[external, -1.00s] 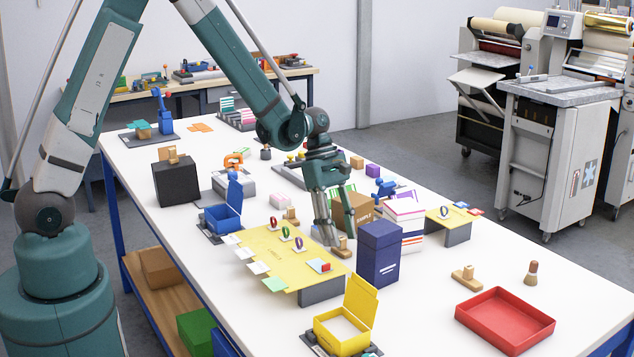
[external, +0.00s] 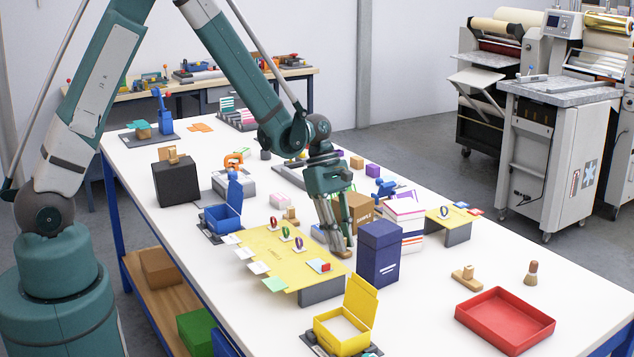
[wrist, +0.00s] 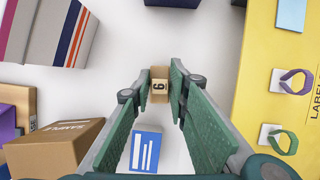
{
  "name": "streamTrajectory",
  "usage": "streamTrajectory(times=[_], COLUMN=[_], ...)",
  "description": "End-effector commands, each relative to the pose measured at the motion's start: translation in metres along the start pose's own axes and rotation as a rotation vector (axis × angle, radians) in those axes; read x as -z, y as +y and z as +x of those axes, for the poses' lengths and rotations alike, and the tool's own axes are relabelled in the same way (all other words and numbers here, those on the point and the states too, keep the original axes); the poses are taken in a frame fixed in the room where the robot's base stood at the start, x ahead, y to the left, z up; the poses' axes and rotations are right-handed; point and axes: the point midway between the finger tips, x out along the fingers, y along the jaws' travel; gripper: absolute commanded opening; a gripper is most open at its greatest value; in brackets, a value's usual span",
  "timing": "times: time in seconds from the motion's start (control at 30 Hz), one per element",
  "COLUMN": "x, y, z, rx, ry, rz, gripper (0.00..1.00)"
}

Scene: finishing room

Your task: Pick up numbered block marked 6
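The small wooden block marked 6 (wrist: 160,86) stands on the white table, its dark numeral facing the wrist camera. In the wrist view it lies between the far ends of my gripper's two green fingers, with what looks like a narrow gap on each side. My gripper (wrist: 160,92) is open around it, pointing down. In the external view my gripper (external: 339,250) is low at the table between the yellow board and the dark blue box. The block is mostly hidden there by the fingers.
The dark blue box (external: 379,255) stands close right of my gripper. The yellow label board (external: 270,252) is close on the left. A cardboard sample box (external: 362,212) and a book stack (external: 404,222) stand behind. A blue-and-white labelled item (wrist: 145,152) lies below the fingers in the wrist view.

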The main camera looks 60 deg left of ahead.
Motion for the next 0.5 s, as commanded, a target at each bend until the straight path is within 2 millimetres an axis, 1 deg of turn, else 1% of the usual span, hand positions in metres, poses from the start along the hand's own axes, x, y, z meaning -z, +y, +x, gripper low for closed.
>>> streamTrajectory(times=[0.07, 0.37, 0.4, 0.5], x=[0.0000, -0.0001, -0.0002, -0.0010], y=[0.0000, 0.0000, 0.0000, 0.0000], z=[0.0000, -0.0002, -0.0005, -0.0024], rx=[0.000, 0.000, 0.000, 0.000], ry=[0.000, 0.000, 0.000, 0.000], rz=[0.000, 0.000, 0.000, 0.000], gripper=[0.08, 0.08, 0.05, 0.03])
